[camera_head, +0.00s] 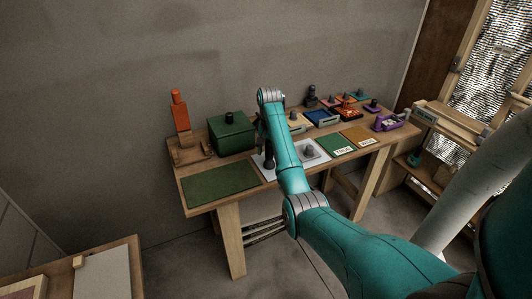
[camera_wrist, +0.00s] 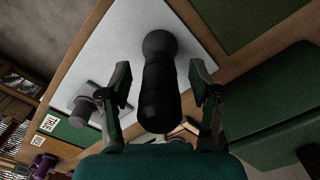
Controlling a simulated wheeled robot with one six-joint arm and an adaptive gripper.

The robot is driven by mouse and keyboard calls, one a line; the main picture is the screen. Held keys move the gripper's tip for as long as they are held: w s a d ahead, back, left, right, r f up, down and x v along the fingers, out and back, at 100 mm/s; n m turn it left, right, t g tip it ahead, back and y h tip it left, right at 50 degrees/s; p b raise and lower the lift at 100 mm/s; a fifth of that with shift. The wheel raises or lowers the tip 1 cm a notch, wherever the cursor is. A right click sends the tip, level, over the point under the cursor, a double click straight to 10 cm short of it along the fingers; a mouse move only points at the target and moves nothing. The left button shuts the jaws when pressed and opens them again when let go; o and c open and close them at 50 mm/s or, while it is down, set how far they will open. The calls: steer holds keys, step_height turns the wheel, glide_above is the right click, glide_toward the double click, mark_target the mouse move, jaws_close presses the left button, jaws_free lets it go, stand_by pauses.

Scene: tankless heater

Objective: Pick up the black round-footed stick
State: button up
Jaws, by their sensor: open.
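The black round-footed stick (camera_wrist: 160,90) stands on a pale grey mat (camera_wrist: 121,38) on the workbench. In the wrist view its dark rounded body lies between the two fingers of my gripper (camera_wrist: 162,86), with a visible gap on each side. My gripper is open. In the head view the stick (camera_head: 269,162) shows as a small dark shape just left of my teal arm, on the mat. My gripper is mostly hidden behind the arm there.
A grey knobbed piece (camera_head: 308,152) sits on the same mat, to the right. A green box (camera_head: 232,136) stands behind left, with a green mat (camera_head: 219,181) in front. An orange bottle-like object (camera_head: 179,112) is further left. Small coloured trays (camera_head: 322,117) fill the back right.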

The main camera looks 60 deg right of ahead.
steer(key=shift+f, duration=0.4)
jaws_close()
steer(key=shift+r, duration=0.15)
